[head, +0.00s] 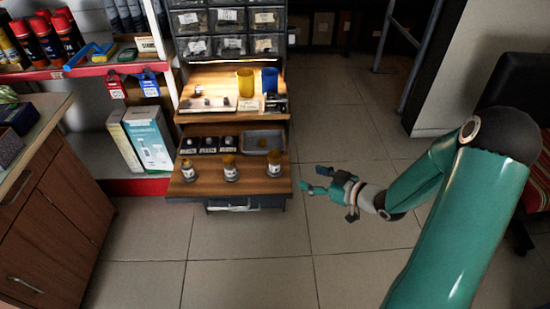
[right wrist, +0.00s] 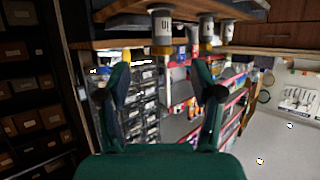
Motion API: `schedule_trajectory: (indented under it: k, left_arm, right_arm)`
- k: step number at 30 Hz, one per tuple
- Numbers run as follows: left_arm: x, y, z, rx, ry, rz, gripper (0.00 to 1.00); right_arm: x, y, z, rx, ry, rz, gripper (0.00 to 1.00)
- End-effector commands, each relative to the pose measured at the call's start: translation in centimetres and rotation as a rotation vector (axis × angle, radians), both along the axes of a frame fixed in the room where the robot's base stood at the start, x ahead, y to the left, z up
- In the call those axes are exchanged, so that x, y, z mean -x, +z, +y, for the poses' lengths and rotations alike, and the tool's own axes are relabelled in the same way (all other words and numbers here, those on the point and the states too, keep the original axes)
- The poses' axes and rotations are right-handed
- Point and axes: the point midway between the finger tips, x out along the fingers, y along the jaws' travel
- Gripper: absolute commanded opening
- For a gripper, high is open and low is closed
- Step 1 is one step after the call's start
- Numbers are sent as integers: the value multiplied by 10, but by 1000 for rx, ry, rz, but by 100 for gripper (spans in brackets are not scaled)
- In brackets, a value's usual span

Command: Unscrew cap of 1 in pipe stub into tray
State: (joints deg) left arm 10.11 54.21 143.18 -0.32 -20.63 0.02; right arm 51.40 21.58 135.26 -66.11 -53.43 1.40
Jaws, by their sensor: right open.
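Three short pipe stubs with labels and brass-coloured tops stand upright along the front of the wooden shelf: the left stub (head: 188,172), the middle stub (head: 230,172) and the right stub (head: 274,165). I cannot read their sizes there. A grey tray (head: 248,148) lies behind the right stub, with a small yellowish piece in it. My right gripper (head: 315,180) is open and empty, to the right of the shelf and apart from the stubs. In the right wrist view, which is upside down, a labelled stub (right wrist: 161,28) shows above the open fingers. My left gripper is out of view.
Small black bins (head: 208,145) sit left of the tray. An upper shelf holds a yellow cup (head: 245,83) and a blue cup (head: 270,80). A wooden cabinet (head: 50,215) stands at left, a chair at far right. The floor between is clear.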

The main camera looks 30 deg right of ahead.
Motion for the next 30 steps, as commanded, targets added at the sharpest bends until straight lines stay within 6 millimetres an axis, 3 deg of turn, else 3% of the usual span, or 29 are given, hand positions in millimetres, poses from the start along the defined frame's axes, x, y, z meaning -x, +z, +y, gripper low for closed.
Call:
schedule_trajectory:
  k: [12, 23, 30]
  left_arm:
    - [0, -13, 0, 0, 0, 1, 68]
    - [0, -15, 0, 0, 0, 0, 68]
    - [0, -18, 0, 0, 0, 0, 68]
  right_arm:
    - [-76, -35, 18, -2, 6, 1, 66]
    - [-103, -45, 23, -3, 2, 3, 66]
    - [-135, -54, 30, -3, 3, 3, 66]
